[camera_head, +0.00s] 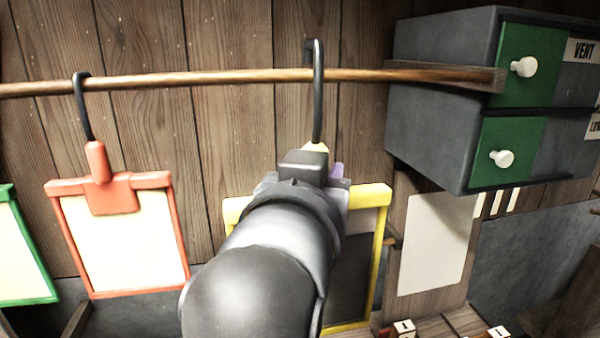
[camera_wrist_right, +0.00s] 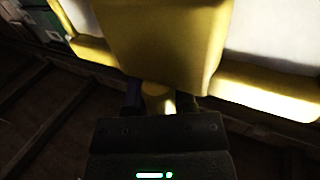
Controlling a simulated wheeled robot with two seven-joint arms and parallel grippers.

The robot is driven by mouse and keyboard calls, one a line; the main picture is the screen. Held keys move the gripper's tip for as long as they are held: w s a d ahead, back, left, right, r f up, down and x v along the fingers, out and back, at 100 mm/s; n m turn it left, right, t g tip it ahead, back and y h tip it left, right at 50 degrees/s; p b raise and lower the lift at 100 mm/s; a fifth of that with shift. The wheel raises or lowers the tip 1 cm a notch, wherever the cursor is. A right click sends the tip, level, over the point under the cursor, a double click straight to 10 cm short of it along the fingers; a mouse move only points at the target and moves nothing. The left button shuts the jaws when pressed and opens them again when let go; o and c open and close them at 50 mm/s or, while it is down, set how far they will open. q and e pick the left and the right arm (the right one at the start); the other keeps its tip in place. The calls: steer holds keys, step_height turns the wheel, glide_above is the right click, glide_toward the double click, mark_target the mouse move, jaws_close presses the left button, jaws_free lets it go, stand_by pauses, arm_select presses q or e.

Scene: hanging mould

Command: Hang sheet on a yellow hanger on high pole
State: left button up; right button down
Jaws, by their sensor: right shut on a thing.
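The yellow hanger (camera_head: 376,250) is a yellow frame with a black hook (camera_head: 318,105), in the middle of the head view. Its hook is up at the wooden pole (camera_head: 220,78), with the bend above the pole. I cannot tell whether it bears on the pole. My right gripper (camera_head: 318,168) is shut on the hanger's neck, just below the hook. In the right wrist view the yellow hanger (camera_wrist_right: 165,40) fills the top, with pale surfaces beside its middle block. My arm hides much of the frame's front. My left gripper is out of view.
A red hanger (camera_head: 107,190) with a pale sheet hangs on the pole at left. A green one (camera_head: 25,250) is cut off further left. A grey drawer cabinet (camera_head: 440,90) stands at the pole's right end. A white panel (camera_head: 433,243) is below it.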

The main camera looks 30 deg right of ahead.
steer(key=w+d+f, duration=0.1)
steer(key=w+d, duration=0.1)
steer(key=w, duration=0.5)
steer(key=w+d, duration=0.2)
steer(key=w, duration=0.5)
steer(key=shift+w+f+b, duration=0.2)
steer(key=shift+f+b, duration=0.15)
steer(key=shift+b, duration=0.1)
steer(key=shift+c, duration=1.7)
jaws_free()
